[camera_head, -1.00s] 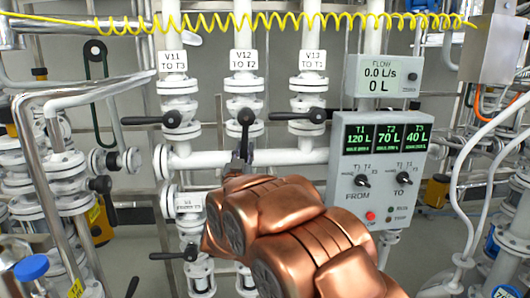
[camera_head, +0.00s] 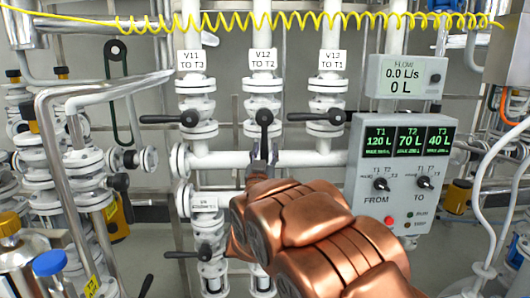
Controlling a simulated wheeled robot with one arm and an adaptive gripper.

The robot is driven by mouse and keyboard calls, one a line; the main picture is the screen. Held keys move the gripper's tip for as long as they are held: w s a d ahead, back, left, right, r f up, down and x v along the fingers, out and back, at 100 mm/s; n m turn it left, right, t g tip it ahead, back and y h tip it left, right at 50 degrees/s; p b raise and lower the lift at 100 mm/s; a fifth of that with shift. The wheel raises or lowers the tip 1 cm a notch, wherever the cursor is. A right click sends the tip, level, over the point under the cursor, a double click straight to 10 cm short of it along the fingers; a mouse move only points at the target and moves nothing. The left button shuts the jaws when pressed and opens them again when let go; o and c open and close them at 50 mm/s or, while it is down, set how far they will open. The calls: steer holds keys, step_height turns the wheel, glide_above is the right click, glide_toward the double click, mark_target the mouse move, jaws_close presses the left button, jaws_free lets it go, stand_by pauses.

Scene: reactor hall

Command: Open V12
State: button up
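The V12 valve (camera_head: 262,104) is the middle of three white flanged valves, under the label "V12 TO T2" (camera_head: 263,60). Its black lever (camera_head: 264,118) hangs down toward me, while the levers on both neighbours point left. My gripper (camera_head: 264,150), at the end of my copper-coloured arm, points up just below this lever. Its two grey fingers look apart, with the lever's lower end at or between their tips. I cannot tell whether they touch it.
V11 (camera_head: 196,106) stands left and the "TO T1" valve (camera_head: 325,106) right, levers sideways. A control panel (camera_head: 402,170) shows T1 120 L, T2 70 L, T3 40 L. The flow meter (camera_head: 406,77) reads 0.0 L/s. A horizontal white pipe (camera_head: 220,161) runs behind my gripper.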

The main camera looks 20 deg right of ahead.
steer(key=shift+a, duration=0.1)
steer(key=v, duration=0.7)
steer(key=shift+s, duration=0.25)
stand_by(0.4)
steer(key=shift+w+a+f+y, duration=0.2)
steer(key=shift+f+y, duration=0.1)
steer(key=shift+y, duration=0.3)
steer(key=s+a+f+n+g+y+p, duration=0.1)
steer(key=s+a+f+n+g+y, duration=0.1)
steer(key=s+a+f+g+y, duration=0.35)
steer(key=s+a+f+n+g+y+p, duration=0.1)
steer(key=s+a+f+n+g+y, duration=0.1)
steer(key=s+f+g+y, duration=0.45)
steer(key=s+d+f+g+h, duration=0.1)
steer(key=s+g, duration=0.2)
steer(key=s, duration=0.8)
steer(key=s+d+f+g+h+p, duration=0.1)
steer(key=s+d+f+g, duration=0.1)
steer(key=s, duration=0.9)
steer(key=s+d+f+n+g+h, duration=0.1)
steer(key=s+g, duration=0.4)
steer(key=s, duration=0.6)
steer(key=shift+s+d+f, duration=0.15)
steer(key=shift+d+f, duration=0.5)
steer(key=shift+d, duration=0.05)
